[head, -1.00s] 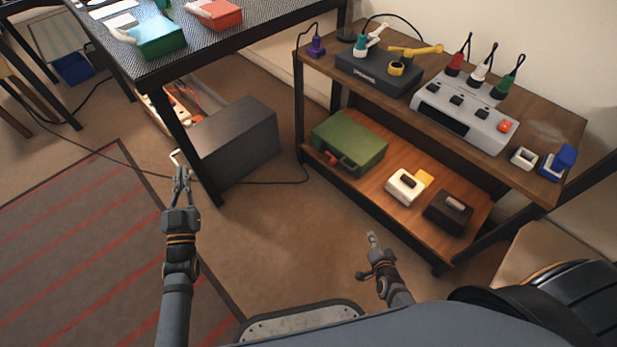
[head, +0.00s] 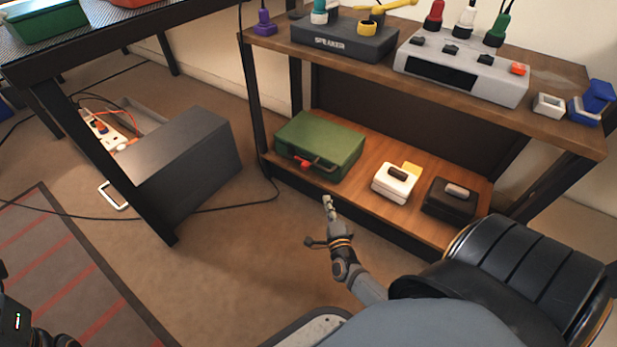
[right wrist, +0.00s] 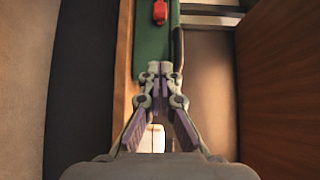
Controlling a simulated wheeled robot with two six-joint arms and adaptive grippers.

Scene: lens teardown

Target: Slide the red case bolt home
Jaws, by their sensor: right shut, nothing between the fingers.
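The green case (head: 318,147) lies on the lower wooden shelf with its front side facing me. Its red bolt (head: 302,163) is on that front side, left of the dark handle (head: 324,168). My right gripper (head: 328,203) is shut and empty, in front of the shelf edge and below the case. In the right wrist view the shut fingertips (right wrist: 160,70) point along the green case (right wrist: 150,42), with the red bolt (right wrist: 160,12) beyond them at the top. How far the bolt has slid cannot be told. My left gripper's fingers are out of view.
A white box (head: 394,184) and a black box (head: 449,202) stand right of the case. The upper shelf, with a speaker (head: 345,42) and a grey device (head: 463,72), overhangs. A dark cabinet (head: 180,165) stands left. Floor before the shelf is clear.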

